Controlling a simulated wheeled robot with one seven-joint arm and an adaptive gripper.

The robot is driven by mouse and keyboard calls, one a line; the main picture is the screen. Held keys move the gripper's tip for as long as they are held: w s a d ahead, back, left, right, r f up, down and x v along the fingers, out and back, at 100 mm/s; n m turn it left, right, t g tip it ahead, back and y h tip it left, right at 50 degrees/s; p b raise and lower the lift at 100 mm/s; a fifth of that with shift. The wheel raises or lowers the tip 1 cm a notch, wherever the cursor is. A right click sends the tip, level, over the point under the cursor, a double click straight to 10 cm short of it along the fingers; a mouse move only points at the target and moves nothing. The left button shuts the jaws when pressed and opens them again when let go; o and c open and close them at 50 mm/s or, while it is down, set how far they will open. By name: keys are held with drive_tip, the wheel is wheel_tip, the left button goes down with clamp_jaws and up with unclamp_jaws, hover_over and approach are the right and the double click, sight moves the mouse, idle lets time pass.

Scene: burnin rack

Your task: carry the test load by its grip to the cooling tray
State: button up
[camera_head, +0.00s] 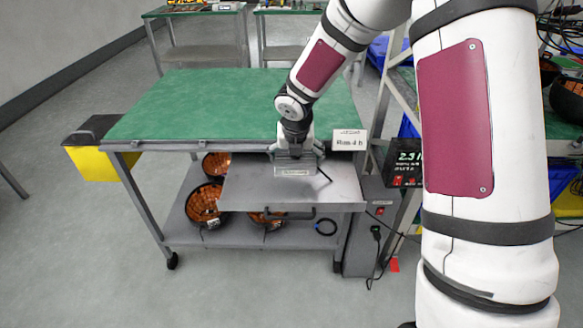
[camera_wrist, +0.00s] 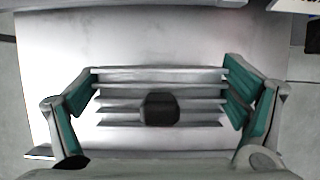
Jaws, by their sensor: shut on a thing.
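The test load (camera_head: 295,170) is a grey metal block at the grey pull-out shelf (camera_head: 250,188) under the green tabletop. In the wrist view it is a finned block (camera_wrist: 110,92) with a black knob (camera_wrist: 160,108) at its middle. My gripper (camera_head: 297,155) is above the shelf and shut on the load. In the wrist view its teal-padded fingers (camera_wrist: 160,88) flank the two ends of the fins. I cannot tell whether the load rests on the shelf or hangs just above it. I cannot tell which thing is the cooling tray.
The green tabletop (camera_head: 200,105) is bare. A yellow bin (camera_head: 95,162) with a dark top hangs at its left end. A white sign (camera_head: 348,140) and a display box (camera_head: 408,165) stand at the right. Orange-and-black round items (camera_head: 203,203) lie on the lower shelf (camera_head: 190,232).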

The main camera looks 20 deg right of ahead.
sight(291, 166)
drive_tip(key=shift+w+a+f+b, duration=0.15)
drive_tip(key=shift+f+b, duration=0.2)
drive_tip(key=shift+f, duration=0.25)
drive_tip(key=shift+w+a+f+b, duration=0.15)
drive_tip(key=shift+f+b, duration=0.15)
drive_tip(key=shift+f, duration=0.3)
drive_tip(key=shift+w+a+f+b, duration=0.15)
drive_tip(key=shift+f+b, duration=0.2)
drive_tip(key=shift+f, duration=0.25)
drive_tip(key=shift+s, duration=0.1)
drive_tip(key=o, duration=1.1)
drive_tip(key=shift+c, duration=0.2)
